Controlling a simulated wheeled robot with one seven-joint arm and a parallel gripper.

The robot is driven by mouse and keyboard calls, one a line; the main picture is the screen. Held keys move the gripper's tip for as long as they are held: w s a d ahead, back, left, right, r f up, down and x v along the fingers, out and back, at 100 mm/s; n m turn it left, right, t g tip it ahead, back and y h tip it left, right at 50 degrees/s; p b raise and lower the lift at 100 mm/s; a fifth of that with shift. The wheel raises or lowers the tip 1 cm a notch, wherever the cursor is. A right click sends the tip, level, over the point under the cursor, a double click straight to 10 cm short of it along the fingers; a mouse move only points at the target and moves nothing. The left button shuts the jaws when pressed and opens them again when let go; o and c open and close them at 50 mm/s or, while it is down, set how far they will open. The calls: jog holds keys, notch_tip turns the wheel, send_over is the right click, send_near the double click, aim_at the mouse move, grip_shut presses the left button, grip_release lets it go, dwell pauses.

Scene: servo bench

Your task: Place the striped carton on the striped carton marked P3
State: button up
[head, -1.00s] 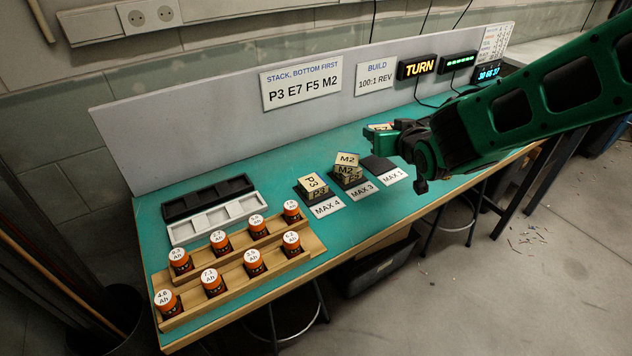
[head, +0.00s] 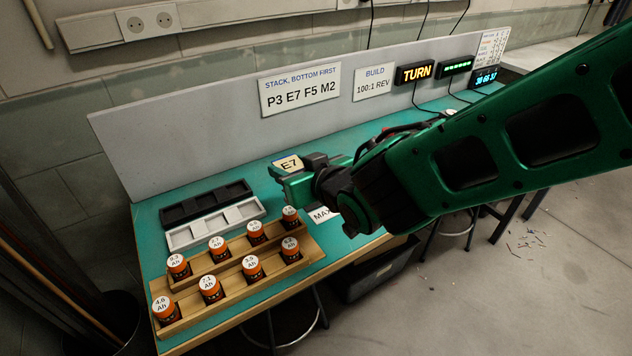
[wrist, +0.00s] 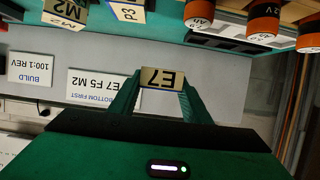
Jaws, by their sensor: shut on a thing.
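My gripper (head: 290,178) is shut on a tan carton marked E7 (head: 288,163), held up above the bench with its label upward. In the wrist view the carton (wrist: 162,79) sits between the green fingertips (wrist: 160,92), with a blue edge showing. The carton marked P3 (wrist: 128,13) shows at the top of the wrist view, left of the held carton and apart from it. In the head view my gripper and arm hide P3.
A carton marked M2 (wrist: 66,11) stands beside P3. Orange battery cells (head: 253,265) sit in wooden racks (head: 215,301) at the front left. Black (head: 207,201) and white (head: 215,226) empty trays lie behind them. A grey panel (head: 200,130) rises along the back.

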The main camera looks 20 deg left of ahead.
jog(key=w+d+f, duration=0.1)
jog(key=w, duration=0.1)
jog(key=w+f, duration=0.2)
jog(key=w+d+f, duration=0.1)
jog(key=w, duration=0.1)
jog(key=shift+w+d+f, duration=0.15)
jog(key=shift+w+d, duration=0.15)
jog(key=shift+w, duration=0.05)
jog(key=shift+f, duration=1.95)
jog(key=shift+f, duration=0.15)
jog(key=o, duration=1)
jog(key=shift+o, duration=0.2)
